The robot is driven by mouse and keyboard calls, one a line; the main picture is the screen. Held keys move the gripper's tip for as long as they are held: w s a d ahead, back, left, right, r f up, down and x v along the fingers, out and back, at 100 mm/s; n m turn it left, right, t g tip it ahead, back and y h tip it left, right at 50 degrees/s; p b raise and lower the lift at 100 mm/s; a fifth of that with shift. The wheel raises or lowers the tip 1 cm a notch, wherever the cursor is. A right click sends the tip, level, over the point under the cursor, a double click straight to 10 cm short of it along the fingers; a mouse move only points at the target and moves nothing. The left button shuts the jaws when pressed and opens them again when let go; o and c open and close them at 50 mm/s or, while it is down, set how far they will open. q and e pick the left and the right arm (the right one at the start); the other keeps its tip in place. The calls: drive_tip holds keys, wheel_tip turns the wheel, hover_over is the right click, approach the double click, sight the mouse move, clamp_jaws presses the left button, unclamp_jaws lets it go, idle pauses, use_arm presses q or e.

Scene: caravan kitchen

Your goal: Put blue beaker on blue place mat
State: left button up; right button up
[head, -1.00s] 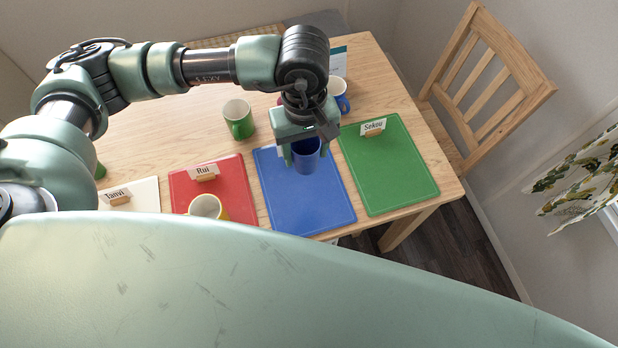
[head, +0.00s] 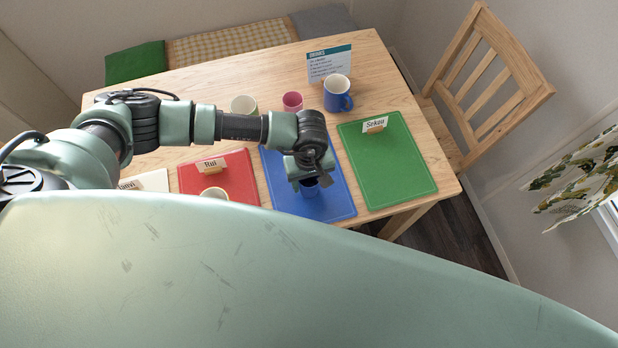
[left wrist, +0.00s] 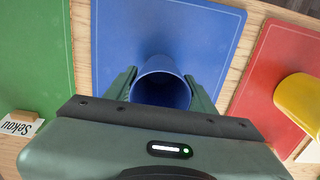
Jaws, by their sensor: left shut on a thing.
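The blue beaker (head: 311,191) is between the fingers of my left gripper (head: 309,180), over the front part of the blue place mat (head: 325,207). In the left wrist view I look into the open mouth of the beaker (left wrist: 161,88). A gripper finger is on either side of it, and the gripper (left wrist: 162,95) is shut on it. The blue mat (left wrist: 112,40) lies behind and around the beaker there. The beaker looks about upright. I cannot tell whether its base touches the mat. My right gripper is not in view.
A green mat (head: 390,170) with a "Sekou" card lies right, a red mat (head: 233,175) with a "Rui" card left. A yellow mug (left wrist: 300,98) stands on the red mat. A blue mug (head: 337,95), pink cup (head: 292,102) and green mug (head: 243,104) stand behind.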

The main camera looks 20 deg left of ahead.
use_arm(q)
drive_tip(key=shift+f+b, duration=0.2)
drive_tip(key=shift+b, duration=0.1)
drive_tip(key=o, duration=1.4)
drive_tip(key=shift+r, duration=0.1)
drive_tip(key=shift+c, duration=0.2)
drive_tip(key=shift+r, duration=0.1)
drive_tip(key=shift+r+p, duration=0.2)
drive_tip(key=shift+p, duration=0.1)
wheel_tip(320, 180, up, 12)
drive_tip(key=b, duration=0.3)
drive_tip(key=shift+f+b, duration=0.15)
drive_tip(key=shift+b, duration=0.2)
drive_tip(key=shift+s, duration=0.1)
